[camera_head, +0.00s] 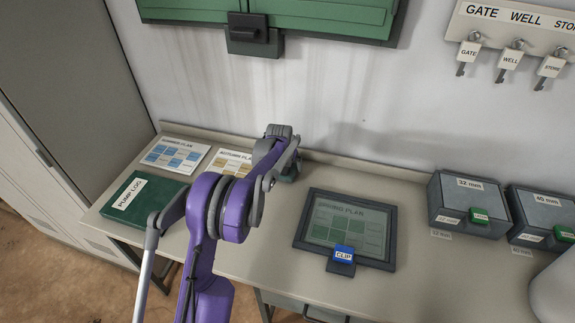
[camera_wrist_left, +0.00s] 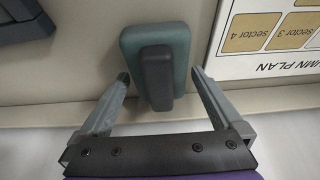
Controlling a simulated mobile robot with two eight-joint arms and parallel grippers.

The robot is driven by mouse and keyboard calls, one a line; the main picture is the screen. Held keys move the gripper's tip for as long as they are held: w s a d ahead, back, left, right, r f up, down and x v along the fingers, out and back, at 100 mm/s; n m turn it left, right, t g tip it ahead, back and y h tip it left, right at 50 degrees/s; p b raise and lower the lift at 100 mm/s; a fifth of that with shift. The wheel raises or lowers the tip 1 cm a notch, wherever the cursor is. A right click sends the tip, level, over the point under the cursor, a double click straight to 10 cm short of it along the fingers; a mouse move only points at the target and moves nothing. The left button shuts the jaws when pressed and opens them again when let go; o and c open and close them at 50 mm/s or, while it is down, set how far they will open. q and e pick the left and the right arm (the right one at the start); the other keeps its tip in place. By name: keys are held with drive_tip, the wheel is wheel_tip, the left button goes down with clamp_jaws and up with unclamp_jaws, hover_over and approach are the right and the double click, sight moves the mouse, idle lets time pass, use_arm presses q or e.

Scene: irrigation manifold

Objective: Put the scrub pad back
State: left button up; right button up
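A teal scrub pad with a dark grey grip bar (camera_wrist_left: 157,70) lies on the bench, seen from above in the left wrist view. In the head view only a green bit of it (camera_head: 290,174) shows behind my left gripper (camera_head: 281,166). In the left wrist view my left gripper (camera_wrist_left: 160,77) is open and empty, with one finger on each side of the pad's near end. I cannot tell whether the fingers touch it. My right gripper is not in view.
Grey boxes (camera_head: 468,203) stand right. Bench between frame and boxes is clear.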

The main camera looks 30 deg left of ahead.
use_arm(q)
drive_tip(key=shift+r, duration=0.1)
drive_tip(key=shift+r, duration=0.35)
drive_tip(key=v, duration=1.2)
drive_tip(key=s+d+r, duration=0.3)
drive_tip(key=s+d, duration=0.5)
drive_tip(key=s+d+f+m, duration=0.1)
drive_tip(key=s+d, duration=0.3)
drive_tip(key=s, duration=0.4)
drive_tip(key=s+d+f, duration=0.2)
drive_tip(key=s+d, duration=0.2)
drive_tip(key=s, duration=0.5)
drive_tip(key=s+d+f+m+t+h, duration=0.1)
drive_tip(key=s+d, duration=0.3)
drive_tip(key=s, duration=0.5)
drive_tip(key=shift+s+f+m, duration=0.2)
drive_tip(key=shift+f+m, duration=0.1)
drive_tip(key=shift+f, duration=0.35)
drive_tip(key=shift+w+r+p, duration=0.1)
drive_tip(key=shift+r+p, duration=0.3)
drive_tip(key=shift+p, duration=0.05)
